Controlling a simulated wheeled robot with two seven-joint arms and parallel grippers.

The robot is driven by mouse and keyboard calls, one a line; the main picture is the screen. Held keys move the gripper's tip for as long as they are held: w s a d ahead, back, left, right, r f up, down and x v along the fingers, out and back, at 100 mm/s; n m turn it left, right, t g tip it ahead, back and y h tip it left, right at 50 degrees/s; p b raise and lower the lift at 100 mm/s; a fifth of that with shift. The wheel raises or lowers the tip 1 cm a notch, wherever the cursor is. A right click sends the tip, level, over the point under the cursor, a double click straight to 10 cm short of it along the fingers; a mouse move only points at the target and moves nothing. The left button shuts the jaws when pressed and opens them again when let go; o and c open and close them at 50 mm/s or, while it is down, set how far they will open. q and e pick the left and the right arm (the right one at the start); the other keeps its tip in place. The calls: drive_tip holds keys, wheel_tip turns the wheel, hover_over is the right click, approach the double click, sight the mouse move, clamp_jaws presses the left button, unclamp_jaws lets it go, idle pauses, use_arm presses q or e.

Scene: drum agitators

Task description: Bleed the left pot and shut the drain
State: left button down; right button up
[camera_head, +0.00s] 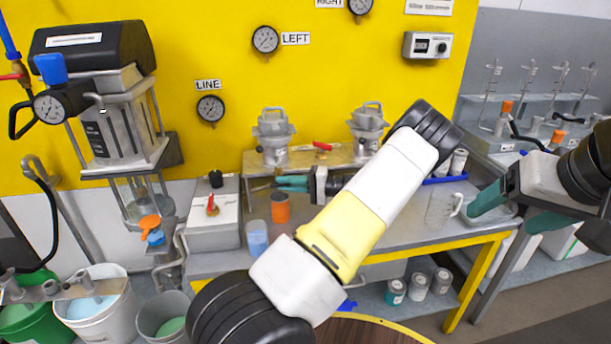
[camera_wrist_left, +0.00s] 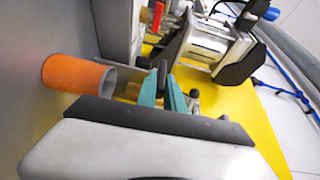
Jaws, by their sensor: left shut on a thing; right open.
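The left pot (camera_head: 273,140), a grey metal vessel, stands on the shelf at the back of the bench, under the yellow panel. The LEFT gauge (camera_head: 265,40) is on that panel; its reading is too small to tell. My left gripper (camera_head: 280,184) is below the left pot. In the left wrist view its teal fingers (camera_wrist_left: 162,88) are shut on a small dark handle (camera_wrist_left: 162,72); whether this is the drain handle I cannot tell. My left arm hides part of the bench. My right gripper (camera_head: 506,214) is open and empty at the right, beside a clear jug (camera_head: 441,208).
The right pot (camera_head: 368,128) stands on the same shelf, with a red-handled valve (camera_head: 322,146) between the pots. An orange cup (camera_head: 280,208) is close below my left fingers, also in the wrist view (camera_wrist_left: 72,74). A blue cup (camera_head: 257,238) stands in front.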

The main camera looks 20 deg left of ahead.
use_arm(q)
drive_tip(key=shift+f+y, duration=0.1)
drive_tip(key=shift+y, duration=0.3)
drive_tip(key=c, duration=1.5)
unclamp_jaws()
drive_tip(key=shift+o, duration=0.2)
drive_tip(key=w+d, duration=0.1)
drive_tip(key=d, duration=0.6)
drive_tip(key=shift+d, duration=0.35)
